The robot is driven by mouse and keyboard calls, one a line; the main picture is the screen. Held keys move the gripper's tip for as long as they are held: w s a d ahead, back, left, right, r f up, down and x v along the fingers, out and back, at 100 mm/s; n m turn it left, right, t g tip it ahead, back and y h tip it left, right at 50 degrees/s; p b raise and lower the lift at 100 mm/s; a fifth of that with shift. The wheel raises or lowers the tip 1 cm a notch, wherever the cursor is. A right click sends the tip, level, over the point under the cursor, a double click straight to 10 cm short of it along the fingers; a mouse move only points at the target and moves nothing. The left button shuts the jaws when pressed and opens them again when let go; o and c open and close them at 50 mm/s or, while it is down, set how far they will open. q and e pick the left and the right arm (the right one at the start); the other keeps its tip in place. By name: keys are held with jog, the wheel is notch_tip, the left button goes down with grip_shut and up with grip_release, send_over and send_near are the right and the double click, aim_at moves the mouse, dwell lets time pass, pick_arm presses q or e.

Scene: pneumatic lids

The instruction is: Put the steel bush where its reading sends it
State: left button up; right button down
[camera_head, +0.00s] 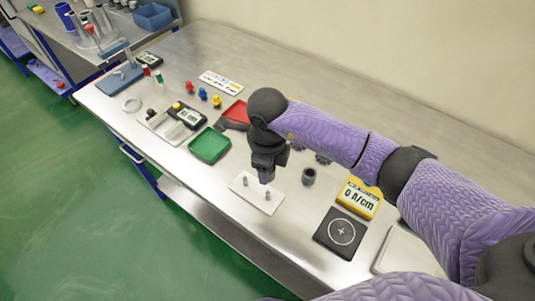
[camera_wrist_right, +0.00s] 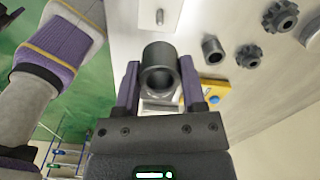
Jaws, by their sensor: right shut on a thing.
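My right gripper (camera_head: 265,178) is above the white plate with two upright pegs (camera_head: 244,191). In the right wrist view the fingers (camera_wrist_right: 158,88) are shut on a dark grey hollow bush (camera_wrist_right: 158,55), its open bore facing the camera. The bush is mostly hidden in the head view. The yellow meter (camera_head: 358,198) reads 0 A/cm and stands behind the black pad with a circle and cross (camera_head: 325,240). A green tray (camera_head: 209,146) and a red tray (camera_head: 236,112) lie left of my right gripper. My left gripper is not in view.
Another dark hollow cylinder (camera_head: 308,177) stands right of the plate. Dark gears (camera_wrist_right: 248,56) lie near it. Small coloured pieces (camera_head: 203,94), a printed card (camera_head: 221,82) and a second meter (camera_head: 188,115) stand farther left. A pale plate (camera_head: 405,252) lies near the right.

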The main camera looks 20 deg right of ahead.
aim_at(267, 191)
jog(key=shift+f+b, duration=0.35)
jog(key=shift+b, duration=0.05)
notch_tip(267, 191, down, 5)
jog(key=b, duration=0.4)
jog(key=shift+f, duration=0.15)
jog(key=shift+f+b, duration=0.25)
jog(key=shift+b, duration=0.2)
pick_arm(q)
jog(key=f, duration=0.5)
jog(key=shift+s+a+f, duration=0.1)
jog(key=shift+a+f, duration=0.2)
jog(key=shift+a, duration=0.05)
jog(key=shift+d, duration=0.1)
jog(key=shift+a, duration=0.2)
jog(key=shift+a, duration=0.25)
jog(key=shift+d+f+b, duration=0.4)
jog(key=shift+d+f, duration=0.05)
pick_arm(e)
jog(key=shift+f, duration=0.45)
